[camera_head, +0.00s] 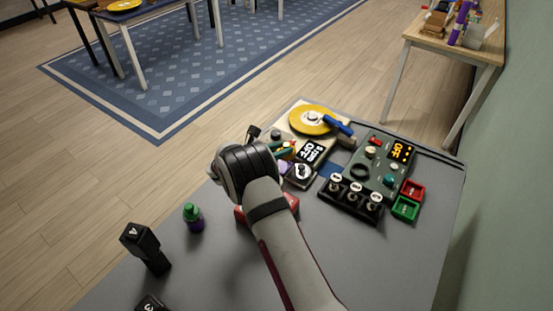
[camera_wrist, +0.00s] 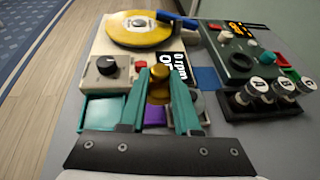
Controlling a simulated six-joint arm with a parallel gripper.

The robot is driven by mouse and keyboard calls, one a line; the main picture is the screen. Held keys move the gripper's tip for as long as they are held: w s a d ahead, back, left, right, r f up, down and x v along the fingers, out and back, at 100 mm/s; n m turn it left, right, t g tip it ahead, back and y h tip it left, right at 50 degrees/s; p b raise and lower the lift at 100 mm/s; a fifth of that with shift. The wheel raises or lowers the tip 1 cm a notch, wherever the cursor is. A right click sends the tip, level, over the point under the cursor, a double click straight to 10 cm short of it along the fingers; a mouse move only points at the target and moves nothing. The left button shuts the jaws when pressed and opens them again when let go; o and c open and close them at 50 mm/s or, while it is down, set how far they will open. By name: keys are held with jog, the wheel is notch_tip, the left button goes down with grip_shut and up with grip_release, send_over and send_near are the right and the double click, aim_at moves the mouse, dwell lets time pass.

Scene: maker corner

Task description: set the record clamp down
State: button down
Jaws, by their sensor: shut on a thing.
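My gripper (camera_wrist: 160,95) is shut on a small brass-coloured piece, which I take to be the record clamp (camera_wrist: 158,82), held upright between the teal fingers. In the head view my gripper (camera_head: 288,149) is partly hidden behind my wrist, in front of the record player. The record player (camera_wrist: 100,50) is a cream box with a yellow record (camera_wrist: 128,30) on top; the record (camera_head: 304,120) also shows in the head view. The clamp is nearer to me than the record and apart from it. What lies directly under the clamp is partly hidden by the fingers.
A blue tonearm-like bar (camera_head: 338,126) lies at the record's right. A dark green control box (camera_head: 384,177) and a black rack of labelled knobs (camera_head: 350,205) stand to the right. Red (camera_head: 413,188) and green (camera_head: 405,209) trays are beyond. The table's left front has a green-capped bottle (camera_head: 194,222).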

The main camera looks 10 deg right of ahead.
jog(key=f, duration=0.1)
jog(key=a+f, duration=0.1)
jog(key=f, duration=0.1)
jog(key=w+f, duration=0.1)
jog(key=shift+a+f, duration=0.2)
jog(key=shift+f, duration=0.25)
jog(key=shift+f, duration=0.1)
jog(key=shift+s+f, duration=0.1)
jog(key=shift+f, duration=0.5)
jog(key=c, duration=0.6)
grip_release()
jog(key=shift+s+d+f, duration=0.15)
jog(key=shift+r, duration=0.3)
jog(key=v, duration=0.8)
jog(key=r+v, duration=0.1)
jog(key=v, duration=0.3)
